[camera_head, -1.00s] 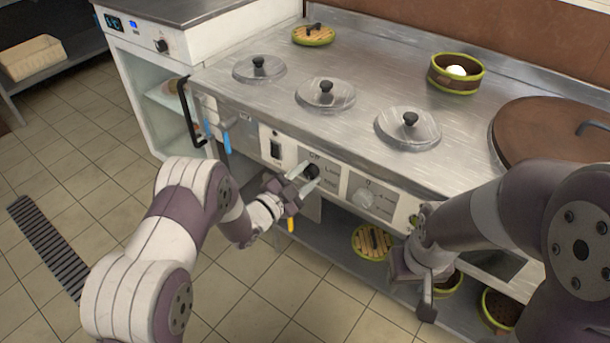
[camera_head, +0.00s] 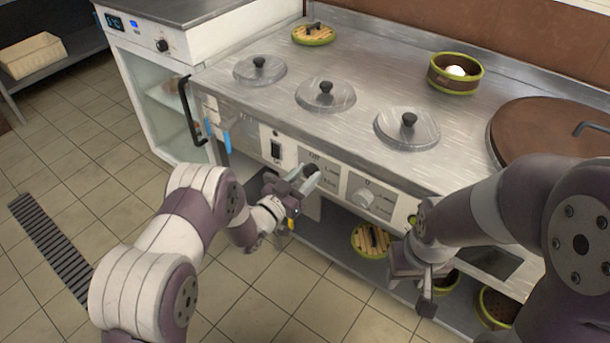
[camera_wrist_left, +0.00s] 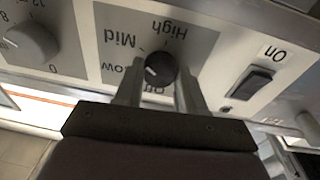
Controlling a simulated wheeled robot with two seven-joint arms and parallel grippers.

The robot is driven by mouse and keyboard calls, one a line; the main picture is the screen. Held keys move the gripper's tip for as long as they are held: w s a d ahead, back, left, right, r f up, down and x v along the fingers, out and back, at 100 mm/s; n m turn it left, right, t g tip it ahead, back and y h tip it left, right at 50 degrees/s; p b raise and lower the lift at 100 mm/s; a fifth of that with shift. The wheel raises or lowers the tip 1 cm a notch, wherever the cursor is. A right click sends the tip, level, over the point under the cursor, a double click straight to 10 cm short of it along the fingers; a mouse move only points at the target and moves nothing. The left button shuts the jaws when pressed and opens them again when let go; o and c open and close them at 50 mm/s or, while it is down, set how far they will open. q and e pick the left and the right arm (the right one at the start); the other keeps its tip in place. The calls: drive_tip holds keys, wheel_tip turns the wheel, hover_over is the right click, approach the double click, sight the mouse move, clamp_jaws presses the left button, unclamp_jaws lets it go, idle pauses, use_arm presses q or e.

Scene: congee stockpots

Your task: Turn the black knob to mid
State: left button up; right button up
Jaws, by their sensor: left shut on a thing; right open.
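The black knob (camera_wrist_left: 160,68) sits on the stove's front panel, ringed by the labels Off, Low, Mid and High, which appear upside down in the left wrist view. Its small white mark points left and slightly down there, towards Low. My left gripper (camera_wrist_left: 159,88) is shut on the knob, one finger on each side. In the head view my left gripper (camera_head: 309,181) reaches the panel from the front and its fingers largely cover the knob. My right gripper (camera_head: 414,284) is open and empty, low in front of the stove at right.
A grey numbered dial (camera_wrist_left: 32,42) is beside the knob's plate, and a black On switch (camera_wrist_left: 250,84) is on the other side. Lidded pots (camera_head: 325,95) are set in the steel top. A lower shelf holds a bamboo steamer lid (camera_head: 371,241).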

use_arm(q)
drive_tip(key=shift+n, duration=0.3)
drive_tip(key=o, duration=1.1)
drive_tip(key=shift+c, duration=0.2)
drive_tip(key=shift+s, duration=0.1)
drive_tip(key=p+v, duration=0.2)
drive_tip(key=v, duration=1)
drive_tip(key=shift+s+a+p, duration=0.2)
drive_tip(key=shift+p, duration=0.2)
drive_tip(key=shift+f, duration=0.1)
